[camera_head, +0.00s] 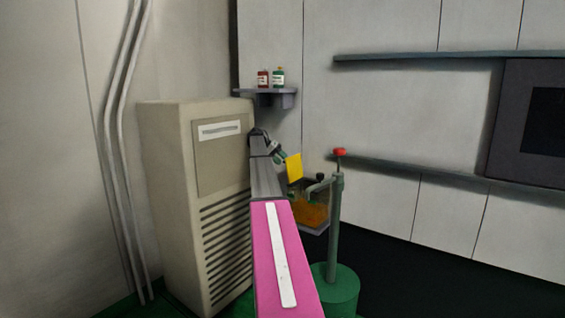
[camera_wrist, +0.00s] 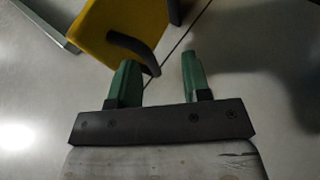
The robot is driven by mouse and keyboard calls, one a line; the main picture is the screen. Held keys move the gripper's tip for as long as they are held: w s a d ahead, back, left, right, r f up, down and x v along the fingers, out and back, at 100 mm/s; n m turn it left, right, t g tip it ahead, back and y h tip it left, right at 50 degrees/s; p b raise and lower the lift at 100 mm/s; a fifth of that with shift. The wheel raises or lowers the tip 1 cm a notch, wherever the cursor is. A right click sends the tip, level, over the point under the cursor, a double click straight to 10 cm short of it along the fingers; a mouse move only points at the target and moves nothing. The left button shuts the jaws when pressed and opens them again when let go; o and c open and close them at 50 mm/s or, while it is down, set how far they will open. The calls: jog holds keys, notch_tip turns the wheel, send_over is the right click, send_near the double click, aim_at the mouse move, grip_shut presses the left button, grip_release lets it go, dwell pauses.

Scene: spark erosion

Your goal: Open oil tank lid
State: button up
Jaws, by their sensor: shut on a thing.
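The yellow lid (camera_head: 294,167) of the oil tank stands raised and tilted at the tank's back left in the head view. The oil tank (camera_head: 318,229) is dark-walled, and orange-brown contents show inside it. My gripper (camera_head: 281,155) is at the lid's upper left edge. In the wrist view, the lid (camera_wrist: 140,18) fills the top, with a dark bent handle (camera_wrist: 128,44) on it. My gripper's green fingers (camera_wrist: 158,72) are on either side of the handle's end, shut on it. The exact contact is hard to see.
A green post (camera_head: 334,235) with a red knob (camera_head: 339,152) stands right of the tank on a round green base (camera_head: 336,290). A beige cabinet (camera_head: 165,200) is close on the left. A small shelf (camera_head: 265,92) with two bottles hangs above.

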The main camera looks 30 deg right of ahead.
jog(key=v, duration=0.6)
jog(key=shift+a, duration=0.2)
jog(key=shift+w+d, duration=0.1)
jog(key=shift+w, duration=0.05)
jog(key=shift+f, duration=0.1)
jog(key=s+a+f+n+t+y, duration=0.1)
jog(key=s+a+f+n, duration=0.1)
jog(key=s+a+f, duration=0.5)
jog(key=s+a+f+n+t+y, duration=0.1)
jog(key=s+a+f+n, duration=0.2)
jog(key=a+f, duration=0.75)
jog(key=s+a+f+n+t+y, duration=0.1)
jog(key=s+a+f+n+t, duration=0.1)
jog(key=s+a+f, duration=0.5)
jog(key=s+a+f+n+y, duration=0.1)
jog(key=s+a+f, duration=0.4)
jog(key=s+a, duration=0.3)
jog(key=s+a+f+n+y, duration=0.2)
jog(key=s+a+f, duration=0.3)
jog(key=s+a, duration=0.2)
jog(key=s+a+f+n+t+y, duration=0.1)
jog(key=s+a+f, duration=0.5)
jog(key=s+a, duration=0.2)
jog(key=shift+s+a+n+y, duration=0.35)
jog(key=shift+a+n+y, duration=0.05)
jog(key=shift+a, duration=0.35)
